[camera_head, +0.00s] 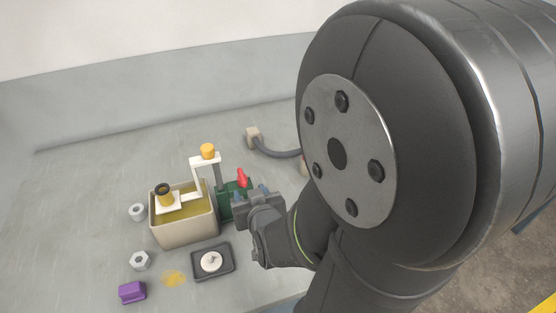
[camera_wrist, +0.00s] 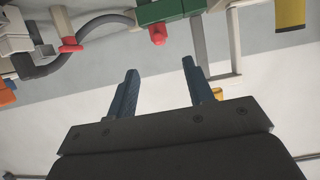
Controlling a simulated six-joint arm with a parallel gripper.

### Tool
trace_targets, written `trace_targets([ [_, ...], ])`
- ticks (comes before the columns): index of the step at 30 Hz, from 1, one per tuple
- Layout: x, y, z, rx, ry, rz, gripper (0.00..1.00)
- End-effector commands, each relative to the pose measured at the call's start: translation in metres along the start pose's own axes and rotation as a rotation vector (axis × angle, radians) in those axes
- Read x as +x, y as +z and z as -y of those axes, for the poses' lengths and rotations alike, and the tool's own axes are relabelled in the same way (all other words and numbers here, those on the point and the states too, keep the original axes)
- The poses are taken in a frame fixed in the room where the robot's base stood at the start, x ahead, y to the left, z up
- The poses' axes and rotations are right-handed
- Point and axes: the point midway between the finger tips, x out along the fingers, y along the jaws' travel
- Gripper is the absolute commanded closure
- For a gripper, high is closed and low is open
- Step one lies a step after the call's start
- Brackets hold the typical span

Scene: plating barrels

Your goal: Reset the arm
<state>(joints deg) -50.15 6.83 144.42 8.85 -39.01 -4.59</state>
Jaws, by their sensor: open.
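My gripper (camera_head: 264,193) is above the grey table, beside the green box (camera_head: 232,203) and its red part (camera_head: 242,178). In the wrist view, the two dark blue fingers of my gripper (camera_wrist: 160,85) are spread apart with nothing between them. The green box (camera_wrist: 170,10) and red part (camera_wrist: 157,34) show beyond the fingertips there. My arm hides the right part of the table in the head view.
A beige tank (camera_head: 185,233) of yellow liquid stands left of the gripper, with a white bracket (camera_head: 205,160) over it. In front are a black tray (camera_head: 228,262) with a white disc, a purple block (camera_head: 132,291) and hex nuts (camera_head: 140,260). A grey hose (camera_head: 275,151) lies behind.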

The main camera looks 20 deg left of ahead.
Motion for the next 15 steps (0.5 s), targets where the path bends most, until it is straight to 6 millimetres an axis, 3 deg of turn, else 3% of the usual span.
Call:
trace_targets([
  [8, 0.002, 0.0, 0.0, 0.0, 0.0, 0.0, 0.52],
  [15, 0.018, 0.0, 0.0, 0.0, 0.001, 0.002, 0.52],
])
